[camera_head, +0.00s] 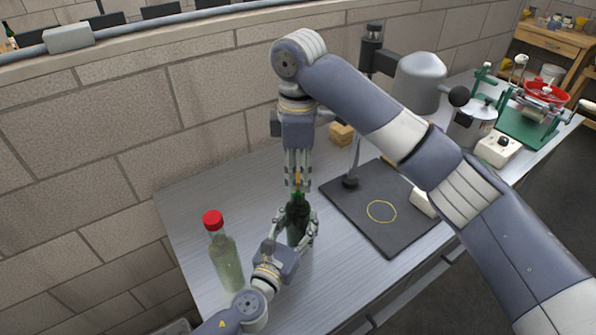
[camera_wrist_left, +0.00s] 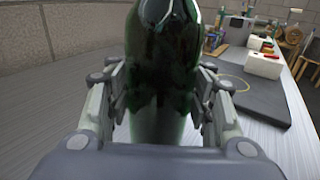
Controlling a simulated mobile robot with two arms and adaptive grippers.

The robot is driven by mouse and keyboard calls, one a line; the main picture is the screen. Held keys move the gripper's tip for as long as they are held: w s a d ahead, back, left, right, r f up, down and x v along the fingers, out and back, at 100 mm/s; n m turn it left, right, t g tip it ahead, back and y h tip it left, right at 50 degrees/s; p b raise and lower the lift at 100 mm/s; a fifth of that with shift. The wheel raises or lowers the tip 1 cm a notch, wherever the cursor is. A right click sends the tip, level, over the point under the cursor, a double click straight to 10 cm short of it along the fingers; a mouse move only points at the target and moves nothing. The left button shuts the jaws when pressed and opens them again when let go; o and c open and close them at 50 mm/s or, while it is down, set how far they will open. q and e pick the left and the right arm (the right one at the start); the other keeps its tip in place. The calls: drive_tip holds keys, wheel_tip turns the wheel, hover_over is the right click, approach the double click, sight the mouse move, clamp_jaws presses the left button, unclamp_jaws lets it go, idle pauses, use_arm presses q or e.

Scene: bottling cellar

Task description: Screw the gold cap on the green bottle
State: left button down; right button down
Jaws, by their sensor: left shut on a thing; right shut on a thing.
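The green bottle (camera_head: 297,222) stands upright on the grey table. My left gripper (camera_head: 305,238) is shut around its body; in the left wrist view the dark green bottle (camera_wrist_left: 160,75) fills the middle between the fingers of my left gripper (camera_wrist_left: 160,100). My right gripper (camera_head: 297,182) points straight down over the bottle's neck and is shut on the gold cap (camera_head: 298,177), of which only a sliver shows between the fingers. The cap is at the top of the neck; I cannot tell whether it touches or how far it is threaded.
A clear bottle with a red cap (camera_head: 226,255) stands at the left of the table (camera_head: 185,200). A dark board with a yellow ring (camera_head: 345,215) and a stand's post (camera_head: 357,150) are to the right. Wooden blocks (camera_head: 342,134) lie behind. A red-and-green device (camera_head: 543,95) stands far right.

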drive_tip(key=m, duration=0.7)
drive_tip(key=shift+m, duration=0.3)
drive_tip(key=m, duration=0.3)
drive_tip(key=shift+m, duration=0.4)
drive_tip(key=m, duration=0.3)
drive_tip(key=shift+m, duration=0.3)
drive_tip(key=m, duration=0.3)
drive_tip(key=shift+m, duration=0.4)
drive_tip(key=m, duration=0.5)
drive_tip(key=c, duration=1.3)
unclamp_jaws()
